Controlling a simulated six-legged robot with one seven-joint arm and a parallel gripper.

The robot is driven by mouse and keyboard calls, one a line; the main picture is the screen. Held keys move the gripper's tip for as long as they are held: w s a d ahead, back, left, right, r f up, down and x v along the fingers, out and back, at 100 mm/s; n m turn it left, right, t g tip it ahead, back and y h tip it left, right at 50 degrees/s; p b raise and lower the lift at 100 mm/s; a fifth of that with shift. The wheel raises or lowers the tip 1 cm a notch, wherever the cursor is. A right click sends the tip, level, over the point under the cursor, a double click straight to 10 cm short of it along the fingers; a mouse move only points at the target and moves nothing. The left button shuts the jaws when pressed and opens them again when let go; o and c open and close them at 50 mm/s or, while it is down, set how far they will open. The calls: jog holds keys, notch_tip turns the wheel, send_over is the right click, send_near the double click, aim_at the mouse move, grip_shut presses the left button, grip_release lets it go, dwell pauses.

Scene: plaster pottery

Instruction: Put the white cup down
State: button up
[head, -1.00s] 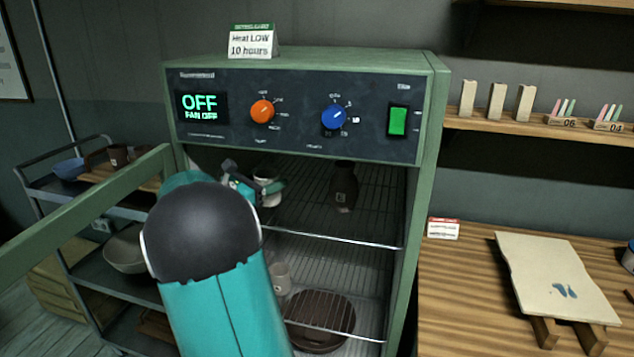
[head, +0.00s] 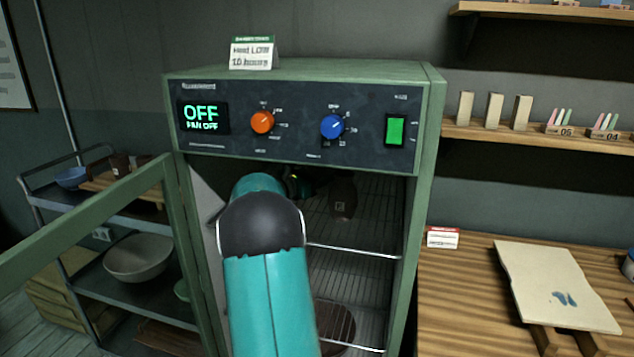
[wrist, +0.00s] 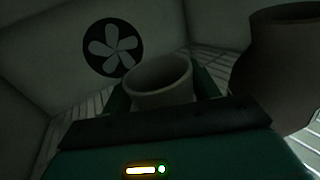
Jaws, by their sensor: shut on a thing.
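The white cup (wrist: 158,84) stands upright between the fingers of my gripper (wrist: 162,92) in the wrist view, its open rim showing. My gripper is shut on it, inside the green drying cabinet (head: 430,120). The cup is over the upper wire rack (head: 375,215); I cannot tell whether its base touches the rack. In the head view my arm hides the cup and most of the gripper.
A dark brown vase (head: 343,198) stands on the upper rack, close right of the cup; it also shows in the wrist view (wrist: 282,75). A fan (wrist: 112,47) is on the cabinet wall ahead. A dark round piece (head: 335,322) lies below. The open door (head: 95,220) is at left.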

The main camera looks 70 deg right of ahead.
jog(key=shift+f, duration=0.95)
jog(key=shift+w, duration=0.1)
jog(key=shift+f, duration=0.2)
jog(key=o, duration=1.1)
jog(key=shift+c, duration=0.2)
